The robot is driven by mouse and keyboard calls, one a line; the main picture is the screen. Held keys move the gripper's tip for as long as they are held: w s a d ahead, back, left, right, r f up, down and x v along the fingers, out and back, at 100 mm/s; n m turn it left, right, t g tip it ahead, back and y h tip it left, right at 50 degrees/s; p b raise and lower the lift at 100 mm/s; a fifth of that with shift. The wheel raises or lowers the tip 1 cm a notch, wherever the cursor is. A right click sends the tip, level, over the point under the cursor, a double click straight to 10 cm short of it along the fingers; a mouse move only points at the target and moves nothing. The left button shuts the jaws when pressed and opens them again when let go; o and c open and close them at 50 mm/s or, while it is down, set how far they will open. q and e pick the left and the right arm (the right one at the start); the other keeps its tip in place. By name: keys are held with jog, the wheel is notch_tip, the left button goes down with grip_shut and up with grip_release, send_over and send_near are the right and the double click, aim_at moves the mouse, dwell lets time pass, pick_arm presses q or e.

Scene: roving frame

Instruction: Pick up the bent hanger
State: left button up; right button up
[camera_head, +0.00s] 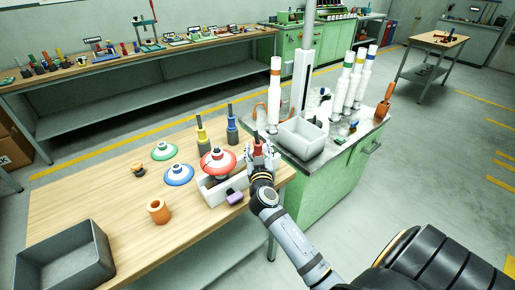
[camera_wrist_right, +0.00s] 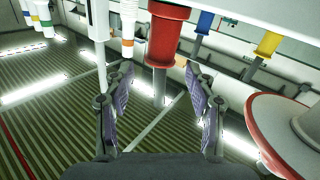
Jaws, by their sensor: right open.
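My right gripper (camera_head: 262,156) is at the right end of the wooden table, close to a red peg-like piece (camera_head: 257,147). I cannot pick out a bent hanger for certain. A thin copper-coloured curved piece (camera_head: 257,106) shows beside the white column with an orange band, partly hidden. My left gripper is not in view.
A red-and-white disc (camera_head: 217,160) stands by a white box left of the gripper. Yellow (camera_head: 202,138) and blue (camera_head: 232,130) pegs stand behind. A grey bin (camera_head: 302,138) sits on the green cabinet.

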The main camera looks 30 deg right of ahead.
aim_at(258, 143)
jog(key=x, duration=0.3)
jog(key=shift+w+r+p, duration=0.1)
jog(key=shift+p, duration=0.3)
jog(key=shift+w+d+f, duration=0.2)
jog(key=shift+w+d, duration=0.05)
jog(key=shift+w, duration=0.05)
jog(key=shift+s+a+r, duration=0.1)
jog(key=shift+c, duration=0.7)
grip_shut()
